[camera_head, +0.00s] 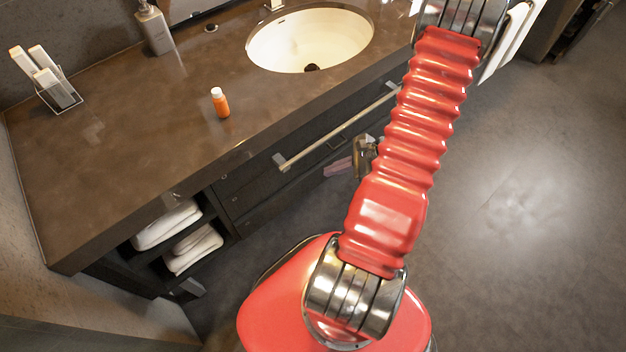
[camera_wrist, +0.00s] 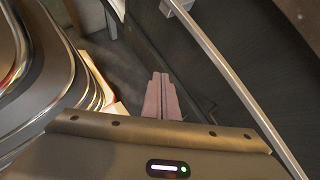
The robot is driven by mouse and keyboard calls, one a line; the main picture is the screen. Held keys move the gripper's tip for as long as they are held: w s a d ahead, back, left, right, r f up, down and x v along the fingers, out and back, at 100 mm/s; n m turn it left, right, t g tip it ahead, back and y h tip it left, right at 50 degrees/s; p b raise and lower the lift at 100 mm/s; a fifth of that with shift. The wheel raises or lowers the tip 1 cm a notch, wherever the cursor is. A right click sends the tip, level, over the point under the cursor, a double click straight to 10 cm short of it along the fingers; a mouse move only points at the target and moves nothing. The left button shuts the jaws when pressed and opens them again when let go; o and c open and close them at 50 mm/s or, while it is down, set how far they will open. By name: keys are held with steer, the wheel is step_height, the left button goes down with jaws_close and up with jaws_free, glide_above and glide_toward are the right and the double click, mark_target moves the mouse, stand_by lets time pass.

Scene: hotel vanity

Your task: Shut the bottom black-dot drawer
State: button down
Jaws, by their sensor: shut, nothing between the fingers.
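The dark drawer fronts (camera_head: 262,190) are under the brown vanity counter. A long pale bar handle (camera_head: 335,130) runs along the upper front, and it also crosses the right side of the wrist view (camera_wrist: 235,85). I cannot make out a black dot or tell which front is the bottom drawer, and my arm hides part of the fronts. My gripper (camera_head: 327,171) has pink fingers, shut and empty, low in front of the vanity below the bar. In the wrist view its fingertips (camera_wrist: 160,75) point toward the floor strip beside a dark front; contact cannot be told.
On the counter are an orange bottle (camera_head: 220,102), a soap dispenser (camera_head: 155,30), a white sink (camera_head: 290,45) and a holder with white items (camera_head: 58,92). Folded towels (camera_head: 192,250) lie in the open shelf at left. Floor at right is clear.

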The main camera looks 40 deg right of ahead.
steer(key=s+a+r+n+h, duration=0.1)
steer(key=a+r+n+h, duration=0.1)
steer(key=a+r+n, duration=0.6)
steer(key=s+a+r+n+g+h, duration=0.1)
steer(key=a+r+n, duration=0.8)
steer(key=r, duration=0.9)
steer(key=a+r+n+h, duration=0.2)
steer(key=a+r+n, duration=0.7)
steer(key=r, duration=0.3)
steer(key=shift+s+a+r+h, duration=0.3)
steer(key=shift+s+a+r, duration=0.1)
steer(key=shift+a, duration=0.3)
